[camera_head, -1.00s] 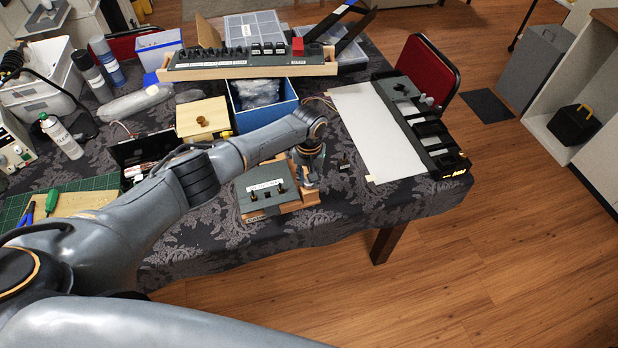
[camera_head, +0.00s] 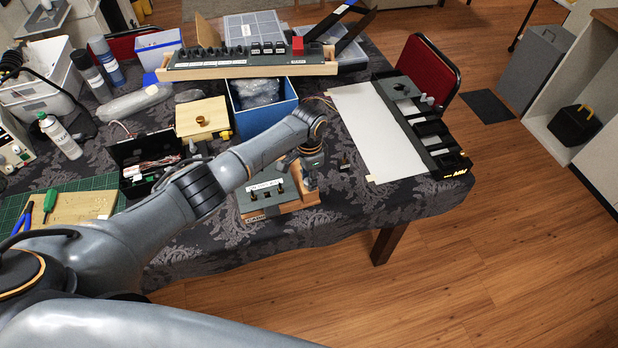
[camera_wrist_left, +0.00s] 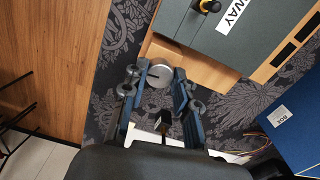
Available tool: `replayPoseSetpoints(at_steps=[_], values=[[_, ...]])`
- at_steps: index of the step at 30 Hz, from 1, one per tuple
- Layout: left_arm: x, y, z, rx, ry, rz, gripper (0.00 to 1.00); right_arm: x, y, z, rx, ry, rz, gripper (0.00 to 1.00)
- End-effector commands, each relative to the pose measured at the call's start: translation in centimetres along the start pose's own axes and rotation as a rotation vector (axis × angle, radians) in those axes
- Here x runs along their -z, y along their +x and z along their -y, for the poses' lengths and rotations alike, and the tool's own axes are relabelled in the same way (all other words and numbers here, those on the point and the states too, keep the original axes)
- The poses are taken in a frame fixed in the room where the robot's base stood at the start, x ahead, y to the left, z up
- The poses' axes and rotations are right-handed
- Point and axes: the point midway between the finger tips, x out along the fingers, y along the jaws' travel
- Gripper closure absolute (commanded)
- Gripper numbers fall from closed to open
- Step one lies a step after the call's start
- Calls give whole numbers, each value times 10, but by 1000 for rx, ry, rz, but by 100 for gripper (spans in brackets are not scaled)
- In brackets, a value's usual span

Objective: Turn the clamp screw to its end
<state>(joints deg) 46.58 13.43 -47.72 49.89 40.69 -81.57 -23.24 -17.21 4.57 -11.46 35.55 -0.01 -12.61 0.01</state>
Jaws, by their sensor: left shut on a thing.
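The clamp screw (camera_wrist_left: 160,74) is a round silver knob at the side of a wooden base (camera_wrist_left: 196,68) that carries a grey-green panel (camera_wrist_left: 212,32). My left gripper (camera_wrist_left: 160,71) is shut on the knob, one finger on each side of it. In the head view my left gripper (camera_head: 309,178) is at the right side of the panel (camera_head: 256,202), and the knob is hidden there. The panel has a white label and small dark knobs on top. How far the screw is turned cannot be told. My right gripper is not in view.
A small black block (camera_head: 344,163) stands on the patterned tablecloth right of my gripper. A blue box (camera_head: 262,118) is behind the panel. A white board (camera_head: 375,130) with a black tool rack lies to the right. The table's front edge is close.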

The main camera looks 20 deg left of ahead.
Motion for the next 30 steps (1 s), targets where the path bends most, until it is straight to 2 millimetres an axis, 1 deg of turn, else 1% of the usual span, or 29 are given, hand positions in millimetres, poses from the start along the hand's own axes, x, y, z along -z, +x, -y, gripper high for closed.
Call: replayPoseSetpoints(at_steps=[6, 15, 21, 30], values=[[0, 0, 0, 1, 191, -2, 100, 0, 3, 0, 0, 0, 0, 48], [0, 0, 0, 1, 387, -1, 100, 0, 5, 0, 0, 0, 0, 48], [0, 0, 0, 1, 456, -1, 100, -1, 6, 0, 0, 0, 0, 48], [0, 0, 0, 1, 488, -1, 100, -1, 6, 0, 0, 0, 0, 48]])
